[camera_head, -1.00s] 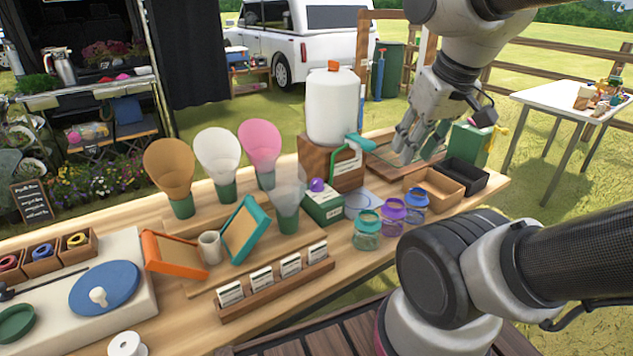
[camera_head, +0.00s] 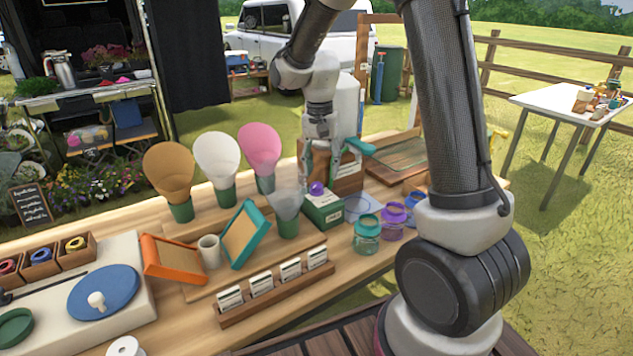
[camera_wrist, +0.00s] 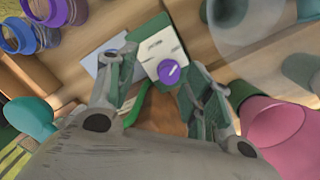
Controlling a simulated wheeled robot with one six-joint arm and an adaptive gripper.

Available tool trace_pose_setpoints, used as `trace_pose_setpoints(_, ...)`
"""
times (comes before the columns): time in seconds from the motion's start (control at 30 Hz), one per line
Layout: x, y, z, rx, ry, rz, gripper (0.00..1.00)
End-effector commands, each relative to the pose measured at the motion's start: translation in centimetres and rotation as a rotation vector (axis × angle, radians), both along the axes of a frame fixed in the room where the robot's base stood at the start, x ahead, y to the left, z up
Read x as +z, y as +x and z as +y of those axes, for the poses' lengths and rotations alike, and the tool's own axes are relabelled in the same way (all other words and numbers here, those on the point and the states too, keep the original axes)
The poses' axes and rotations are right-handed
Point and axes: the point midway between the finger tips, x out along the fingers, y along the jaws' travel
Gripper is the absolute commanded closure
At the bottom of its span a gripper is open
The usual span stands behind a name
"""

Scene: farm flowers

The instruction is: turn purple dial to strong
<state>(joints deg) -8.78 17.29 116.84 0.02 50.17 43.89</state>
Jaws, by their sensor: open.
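The purple dial (camera_head: 316,188) sits on top of a small green and white box (camera_head: 323,208) on the wooden table. In the wrist view the dial (camera_wrist: 169,72) has a white pointer mark and lies between my fingers, beyond their tips. White label areas with faint marks show on the box top (camera_wrist: 155,45), too blurred to read. My gripper (camera_head: 328,168) is open and empty, pointing down just above and behind the dial. In the wrist view my gripper (camera_wrist: 160,75) has one finger on each side of the dial, with no contact visible.
A white dispenser (camera_head: 347,105) with a teal tap stands close behind my gripper. A translucent cone (camera_head: 287,205) and a pink cone (camera_head: 260,150) stand to the left. Glass jars (camera_head: 367,235) stand to the right. Label cards (camera_head: 290,268) are in front.

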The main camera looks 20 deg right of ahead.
Motion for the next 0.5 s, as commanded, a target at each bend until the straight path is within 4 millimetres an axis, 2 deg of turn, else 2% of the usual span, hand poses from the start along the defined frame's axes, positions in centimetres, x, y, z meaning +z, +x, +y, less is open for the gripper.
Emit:
trace_pose_setpoints(0.03, 0.4, 1.3, 0.2, -0.078, -0.001, -0.027, 0.49)
trace_pose_setpoints(0.1, 1.2, 2.4, 0.3, -0.182, 0.001, -0.06, 0.49)
trace_pose_setpoints(0.27, 1.3, 2.8, 0.4, -0.339, -0.002, -0.076, 0.49)
trace_pose_setpoints(0.37, 0.7, 2.8, 0.4, -0.374, -0.004, -0.074, 0.49)
trace_pose_setpoints(0.5, -1.3, 2.7, 0.4, -0.375, -0.004, -0.073, 0.49)
